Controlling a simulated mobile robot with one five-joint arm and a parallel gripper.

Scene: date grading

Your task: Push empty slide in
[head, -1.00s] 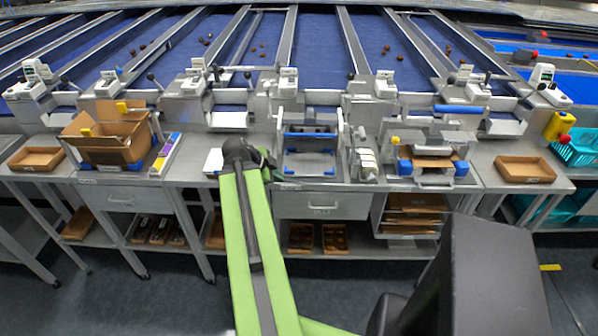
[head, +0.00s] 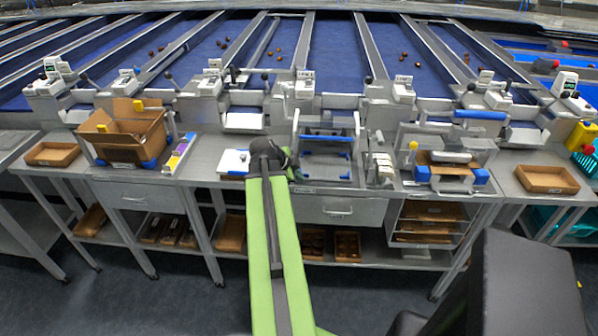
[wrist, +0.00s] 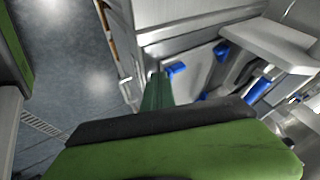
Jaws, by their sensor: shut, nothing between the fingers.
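A metal station with an upright frame stands on the bench right of my gripper. Its flat slide (head: 327,166) has blue corner pieces and carries nothing that I can see; a blue bar crosses behind it. The slide's pale surface and blue corners (wrist: 175,69) also show in the wrist view. My gripper (head: 296,170) is at the slide's front left corner, low over the bench edge. In the wrist view its dark green fingertip (wrist: 157,92) is beside the slide's edge. The fingers look shut and empty; whether they touch the slide I cannot tell.
A white pad (head: 234,163) lies left of my gripper. A cardboard box (head: 122,135) stands further left. Right of the slide are a small white device (head: 381,168) and another station with a brown tray (head: 446,168). A drawer (head: 340,209) is below the slide.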

